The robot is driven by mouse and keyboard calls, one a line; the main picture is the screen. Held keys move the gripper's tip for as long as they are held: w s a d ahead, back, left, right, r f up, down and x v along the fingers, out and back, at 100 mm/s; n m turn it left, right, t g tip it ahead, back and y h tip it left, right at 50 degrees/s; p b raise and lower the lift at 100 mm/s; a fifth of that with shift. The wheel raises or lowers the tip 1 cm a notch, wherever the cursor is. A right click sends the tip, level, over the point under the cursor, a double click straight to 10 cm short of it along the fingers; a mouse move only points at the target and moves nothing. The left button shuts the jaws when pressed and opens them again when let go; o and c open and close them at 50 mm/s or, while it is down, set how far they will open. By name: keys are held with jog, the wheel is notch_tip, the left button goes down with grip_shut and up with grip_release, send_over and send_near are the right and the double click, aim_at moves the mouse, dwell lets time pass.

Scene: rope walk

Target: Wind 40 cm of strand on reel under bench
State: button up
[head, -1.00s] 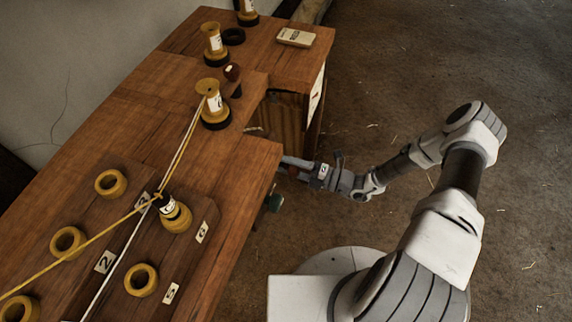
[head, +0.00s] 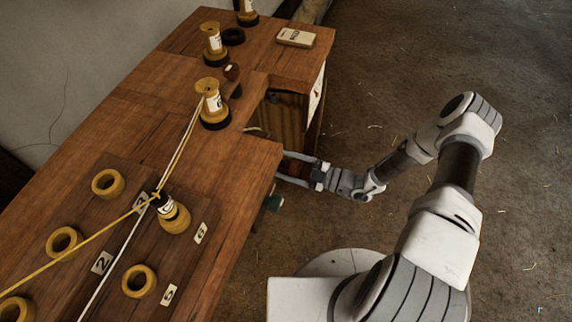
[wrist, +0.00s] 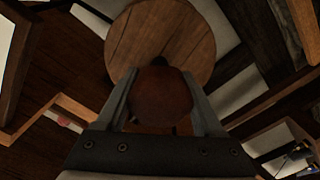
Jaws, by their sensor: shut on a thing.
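My gripper (head: 298,170) reaches in under the right edge of the bench (head: 150,110). In the wrist view my gripper (wrist: 162,100) is shut on a dark reddish-brown rounded knob (wrist: 160,95). Directly behind the knob is a round wooden disc (wrist: 165,38), which looks like the end face of the reel. In the head view the bench hides the reel. Yellow and white strands (head: 182,140) run along the bench top to a yellow bobbin (head: 211,98) and past another tilted bobbin (head: 172,215). No strand shows on the disc.
Several yellow rings (head: 108,183) sit on the numbered board at lower left. A box (head: 296,38) and more bobbins stand at the far end. Dark beams and boards surround the disc in the wrist view. The floor (head: 430,60) right of the bench is mostly clear.

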jog(key=m, duration=0.5)
jog(key=shift+d+m, duration=0.1)
jog(key=shift+m, duration=0.2)
dwell(0.4)
jog(key=o, duration=1.4)
jog(key=shift+d, duration=0.1)
jog(key=p+v, duration=0.1)
jog(key=v, duration=1.6)
jog(key=shift+r, duration=0.1)
